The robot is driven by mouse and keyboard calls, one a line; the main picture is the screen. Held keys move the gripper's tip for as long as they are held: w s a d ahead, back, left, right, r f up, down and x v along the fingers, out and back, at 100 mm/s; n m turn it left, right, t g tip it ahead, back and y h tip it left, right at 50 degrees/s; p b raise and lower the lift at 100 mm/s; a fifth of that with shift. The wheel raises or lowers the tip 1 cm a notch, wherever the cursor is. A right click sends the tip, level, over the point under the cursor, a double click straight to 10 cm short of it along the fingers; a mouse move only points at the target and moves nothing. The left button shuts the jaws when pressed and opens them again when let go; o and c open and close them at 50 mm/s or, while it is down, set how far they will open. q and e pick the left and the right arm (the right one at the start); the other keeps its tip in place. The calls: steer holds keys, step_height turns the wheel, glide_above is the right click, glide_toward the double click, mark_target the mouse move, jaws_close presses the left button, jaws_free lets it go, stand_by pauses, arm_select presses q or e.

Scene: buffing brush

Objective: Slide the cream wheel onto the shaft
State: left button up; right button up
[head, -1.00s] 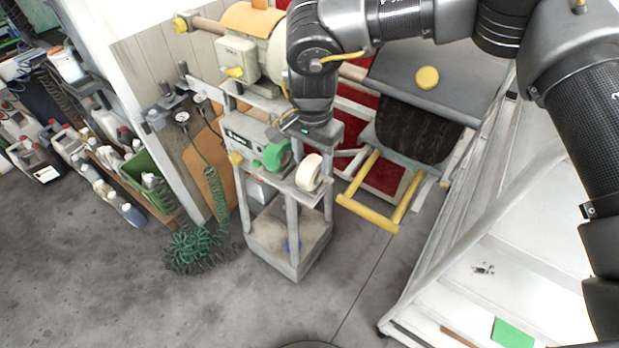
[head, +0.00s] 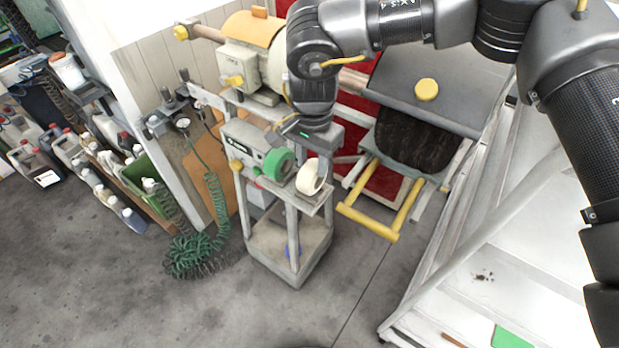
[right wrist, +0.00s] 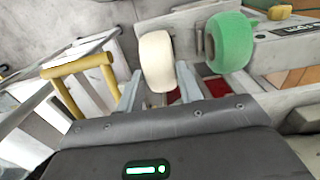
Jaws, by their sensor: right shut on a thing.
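The cream wheel (head: 312,176) is held upright beside the green wheel (head: 279,164) on the grinder's side, with a gap between them. My right gripper (right wrist: 158,80) is shut on the cream wheel, which shows between its two fingers in the right wrist view (right wrist: 157,58). In the head view the hand hides its own fingers. The green wheel also shows in the right wrist view (right wrist: 231,43), with a grey round piece (right wrist: 209,46) at its face toward the cream wheel. I cannot make out the bare shaft clearly. My left gripper is not in view.
The grey stand (head: 262,240) carries the machine, with a yellow knob (head: 236,165) on its left. A larger cream machine (head: 247,65) is behind. A yellow frame (head: 370,222) stands to the right. A green coiled hose (head: 190,255) lies on the left floor. Floor in front is clear.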

step_height(320, 180, up, 2)
steer(key=shift+r+p, duration=0.1)
steer(key=shift+p, duration=0.5)
steer(key=shift+r+p, duration=0.95)
steer(key=shift+r, duration=0.3)
